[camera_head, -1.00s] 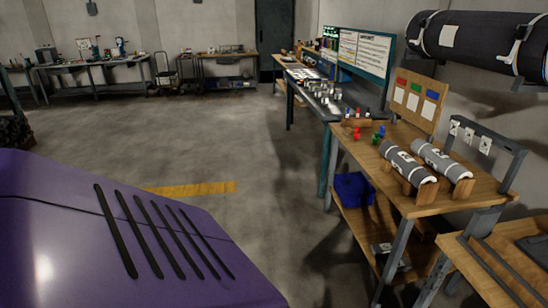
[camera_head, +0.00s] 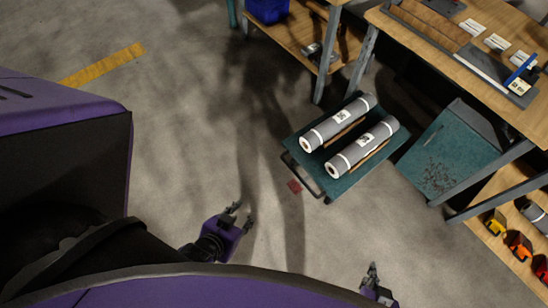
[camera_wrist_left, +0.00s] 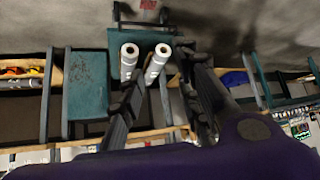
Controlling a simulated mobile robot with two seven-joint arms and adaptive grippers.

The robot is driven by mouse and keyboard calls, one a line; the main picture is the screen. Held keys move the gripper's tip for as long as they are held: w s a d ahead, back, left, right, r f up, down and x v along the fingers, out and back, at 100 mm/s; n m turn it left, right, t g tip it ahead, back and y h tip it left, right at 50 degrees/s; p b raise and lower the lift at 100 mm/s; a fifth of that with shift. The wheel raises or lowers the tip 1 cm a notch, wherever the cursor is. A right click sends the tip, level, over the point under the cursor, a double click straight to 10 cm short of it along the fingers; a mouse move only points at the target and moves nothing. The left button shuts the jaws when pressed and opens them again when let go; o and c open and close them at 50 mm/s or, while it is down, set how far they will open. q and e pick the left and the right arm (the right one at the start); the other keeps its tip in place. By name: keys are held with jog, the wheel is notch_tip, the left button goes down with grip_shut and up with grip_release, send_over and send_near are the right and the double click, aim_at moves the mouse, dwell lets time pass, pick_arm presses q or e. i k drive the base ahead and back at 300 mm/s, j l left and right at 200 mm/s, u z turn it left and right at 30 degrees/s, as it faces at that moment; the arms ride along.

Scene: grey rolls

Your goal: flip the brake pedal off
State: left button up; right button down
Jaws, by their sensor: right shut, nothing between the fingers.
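A teal cart (camera_head: 333,178) with a dark handle bar (camera_head: 303,177) carries two grey rolls, one nearer the left (camera_head: 325,131) and one nearer the right (camera_head: 352,153). A small red patch (camera_head: 294,186) lies low beside the handle end; it may be the brake pedal, but its position is too small to tell. The cart also shows in the left wrist view (camera_wrist_left: 140,38), with the red patch (camera_wrist_left: 148,4) at the top edge. My left gripper (camera_head: 241,215) is open and empty, apart from the cart. My right gripper (camera_head: 372,270) is shut and empty near the bottom edge.
A wooden workbench (camera_head: 455,50) stands at the upper right, with a teal cabinet (camera_head: 450,150) below it. A shelf (camera_head: 510,255) with coloured items is at the lower right. A lower shelf with a blue bin (camera_head: 267,10) is at the top. Floor left of the cart is clear.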

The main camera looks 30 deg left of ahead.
aim_at(296, 187)
jog(key=k+j+u, duration=0.1)
jog(key=k+j, duration=0.5)
jog(key=k, duration=0.15)
